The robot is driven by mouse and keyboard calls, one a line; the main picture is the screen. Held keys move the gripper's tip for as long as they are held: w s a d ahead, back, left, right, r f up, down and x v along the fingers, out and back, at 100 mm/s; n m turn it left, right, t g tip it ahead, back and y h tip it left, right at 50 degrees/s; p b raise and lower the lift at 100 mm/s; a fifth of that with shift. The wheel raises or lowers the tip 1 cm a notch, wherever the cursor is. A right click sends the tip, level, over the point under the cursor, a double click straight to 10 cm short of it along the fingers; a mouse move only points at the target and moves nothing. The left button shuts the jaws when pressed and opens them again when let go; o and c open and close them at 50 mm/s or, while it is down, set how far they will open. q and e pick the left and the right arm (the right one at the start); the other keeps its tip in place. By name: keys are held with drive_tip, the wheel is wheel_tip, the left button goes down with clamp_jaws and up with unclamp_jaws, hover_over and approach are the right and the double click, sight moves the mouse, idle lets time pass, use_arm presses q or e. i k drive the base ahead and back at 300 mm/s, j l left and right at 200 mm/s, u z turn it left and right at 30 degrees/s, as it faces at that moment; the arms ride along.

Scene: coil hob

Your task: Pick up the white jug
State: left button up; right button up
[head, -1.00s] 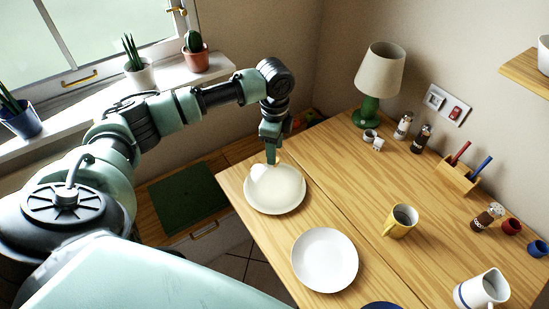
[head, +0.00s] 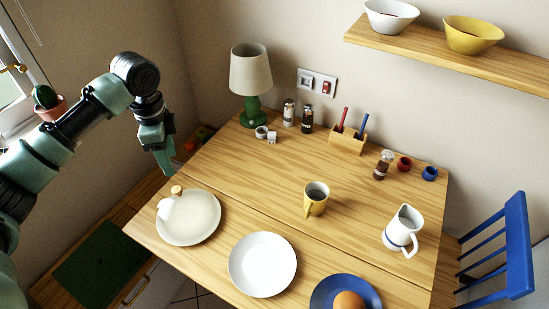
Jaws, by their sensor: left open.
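The white jug (head: 402,230) stands upright on the right part of the wooden table. It has a blue band near its base, and its handle faces the front. My left gripper (head: 165,162) hangs above and beyond the table's left edge, pointing down. It is open and empty, far to the left of the jug. My right gripper is not in view.
A yellow mug (head: 315,199) stands left of the jug. In front are a cream plate (head: 195,228) with a white object on it, a white plate (head: 262,264) and a blue plate (head: 325,291) with an orange ball-like item. A green lamp (head: 251,85) stands at the back. A blue chair (head: 518,240) is at right.

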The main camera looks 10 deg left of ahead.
sight(404, 228)
drive_tip(key=z, duration=1)
